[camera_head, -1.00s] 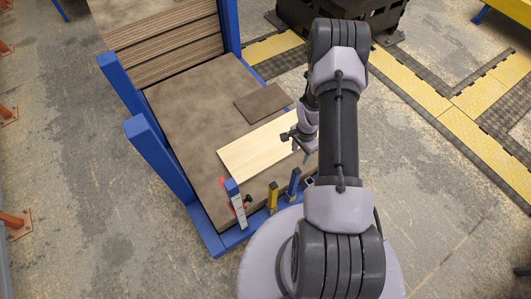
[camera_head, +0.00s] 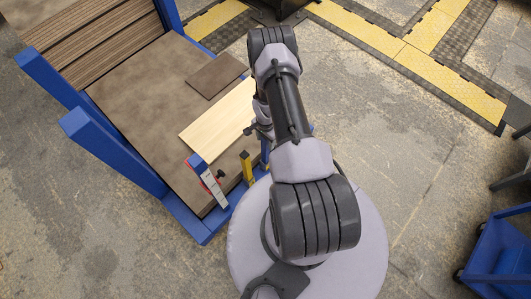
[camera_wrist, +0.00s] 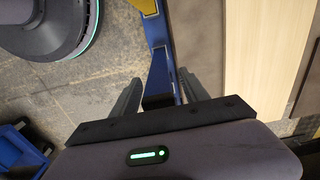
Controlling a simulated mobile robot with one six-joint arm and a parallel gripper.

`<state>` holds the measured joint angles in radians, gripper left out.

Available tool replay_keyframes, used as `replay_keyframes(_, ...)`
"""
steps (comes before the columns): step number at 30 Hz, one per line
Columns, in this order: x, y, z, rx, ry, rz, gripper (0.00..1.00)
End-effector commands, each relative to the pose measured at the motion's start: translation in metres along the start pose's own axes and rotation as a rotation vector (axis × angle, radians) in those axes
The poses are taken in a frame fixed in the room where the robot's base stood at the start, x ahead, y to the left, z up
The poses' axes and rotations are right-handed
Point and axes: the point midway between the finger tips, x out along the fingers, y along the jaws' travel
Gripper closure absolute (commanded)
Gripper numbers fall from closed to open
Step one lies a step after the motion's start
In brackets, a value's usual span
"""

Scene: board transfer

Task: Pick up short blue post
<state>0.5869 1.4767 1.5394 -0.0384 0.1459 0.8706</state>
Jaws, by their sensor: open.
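The short blue post (camera_head: 265,150) stands at the platform's front edge, right of the yellow post (camera_head: 248,168), and is mostly hidden behind my arm in the head view. My gripper (camera_wrist: 160,84) is open in the wrist view. A blue upright shape (camera_wrist: 160,66) with a dark lower end shows between its fingers, with no clear contact; I cannot tell whether this is the post or the platform's frame. In the head view my gripper (camera_head: 262,132) is low beside the post, partly hidden by my arm.
The blue-framed platform (camera_head: 135,90) carries a pale board (camera_head: 218,116) and a dark board (camera_head: 217,76). A blue cart (camera_head: 503,245) is at lower right. The concrete floor between is clear.

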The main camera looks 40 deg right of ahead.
Motion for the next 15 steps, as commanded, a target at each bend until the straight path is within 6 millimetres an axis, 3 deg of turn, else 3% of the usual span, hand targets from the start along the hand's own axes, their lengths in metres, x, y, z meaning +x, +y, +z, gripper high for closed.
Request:
replay_keyframes(4, -0.0027, -0.0005, -0.0004, 0.0, 0.001, -0.001, 0.49)
replay_keyframes(12, -0.003, -0.0004, -0.0004, 0.0, 0.001, -0.001, 1.0)
replay_keyframes(15, -0.003, -0.0004, -0.0004, 0.0, 0.001, -0.001, 1.0)
